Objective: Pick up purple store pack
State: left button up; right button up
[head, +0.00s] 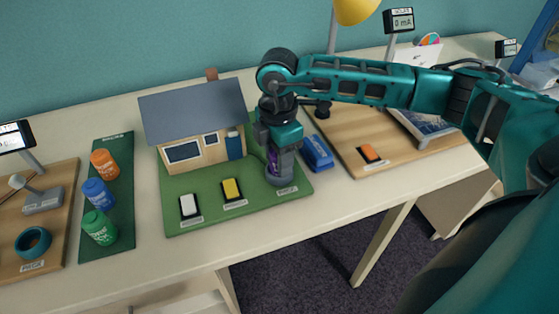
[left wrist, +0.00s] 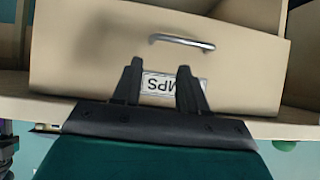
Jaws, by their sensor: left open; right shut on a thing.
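The purple store pack (head: 272,161) shows as a small purple patch between the fingers of my right gripper (head: 279,176), at the right end of the green house board (head: 215,217). My right gripper points down and is shut on the pack; the fingers hide most of it. I cannot tell whether the pack is lifted off the board. My left gripper (left wrist: 160,85) shows only in the left wrist view, open and empty, in front of a drawer front with a metal handle.
A model house (head: 195,125) stands just left of my right gripper. A blue block (head: 317,153) lies close on its right. White (head: 189,206) and yellow (head: 232,190) blocks sit in front of the house. Orange, blue and green cans stand on a dark green strip (head: 122,232).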

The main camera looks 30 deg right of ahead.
jog(key=c, duration=0.5)
jog(key=shift+o, duration=0.2)
jog(key=shift+r, duration=0.15)
